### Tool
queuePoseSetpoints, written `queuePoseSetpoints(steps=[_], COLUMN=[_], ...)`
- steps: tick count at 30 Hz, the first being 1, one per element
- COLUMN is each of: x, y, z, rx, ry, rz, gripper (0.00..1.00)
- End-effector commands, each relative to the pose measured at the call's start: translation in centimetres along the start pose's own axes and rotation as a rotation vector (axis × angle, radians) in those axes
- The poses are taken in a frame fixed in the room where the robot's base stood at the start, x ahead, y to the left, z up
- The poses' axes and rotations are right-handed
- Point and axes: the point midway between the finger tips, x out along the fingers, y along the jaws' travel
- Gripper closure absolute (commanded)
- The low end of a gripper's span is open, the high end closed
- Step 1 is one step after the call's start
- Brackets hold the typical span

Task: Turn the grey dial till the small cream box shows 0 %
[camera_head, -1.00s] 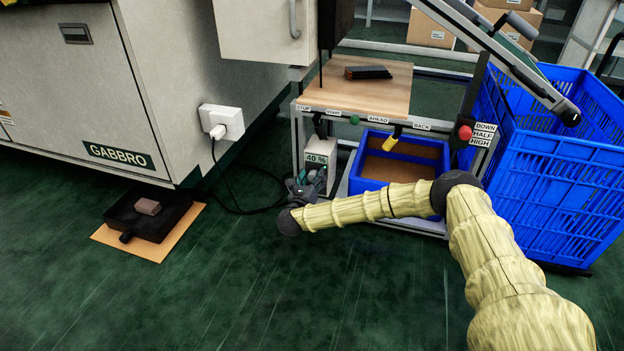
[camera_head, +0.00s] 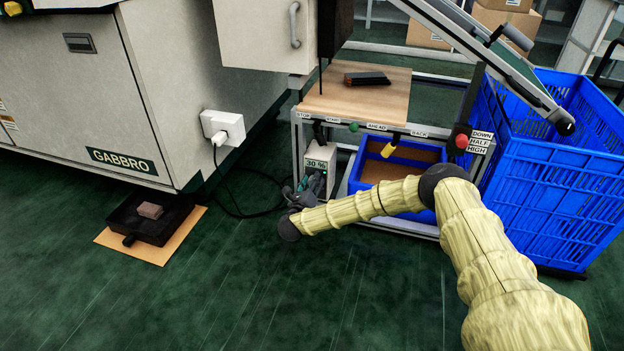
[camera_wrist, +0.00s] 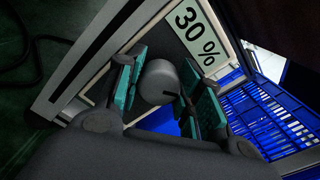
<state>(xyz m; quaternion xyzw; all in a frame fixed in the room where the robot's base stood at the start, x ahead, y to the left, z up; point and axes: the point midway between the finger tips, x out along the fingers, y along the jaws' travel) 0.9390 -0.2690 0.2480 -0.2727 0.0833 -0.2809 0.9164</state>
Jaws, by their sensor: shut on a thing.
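The small cream box (camera_head: 321,161) stands under the wooden-topped bench, and its label reads 30 %. It also shows in the wrist view, where the 30 % display (camera_wrist: 197,35) is tilted. The grey dial (camera_wrist: 160,82) is on the face of the box, below the display, with a dark mark at its right side. My gripper (camera_wrist: 166,92) has its teal finger pads on either side of the dial and is shut on it. In the head view my gripper (camera_head: 306,190) is in front of the box and hides the dial.
A blue bin (camera_head: 350,188) sits under the bench (camera_head: 352,104), right of the box. A large blue crate (camera_head: 555,190) stands further right. A white plug (camera_head: 222,127) with a black cable is on the machine at left.

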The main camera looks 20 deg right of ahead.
Motion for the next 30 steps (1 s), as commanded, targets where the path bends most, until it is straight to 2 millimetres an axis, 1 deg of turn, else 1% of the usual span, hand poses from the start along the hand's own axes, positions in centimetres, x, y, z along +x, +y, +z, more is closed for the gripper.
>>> queuePoseSetpoints(steps=[1, 2, 18, 24, 30], x=[-0.13, -0.10, -0.18, -0.20, -0.22], y=[-0.13, -0.15, 0.16, 0.27, 0.36], z=[0.57, 0.62, 0.42, 0.23, 0.11], rx=[-0.045, -0.073, -0.585, -0.753, -0.882], ry=[-0.001, -0.002, -0.003, -0.003, -0.003], rz=[0.003, 0.003, 0.003, 0.004, 0.004], gripper=[0.88, 0.88, 0.88, 0.88, 0.88])
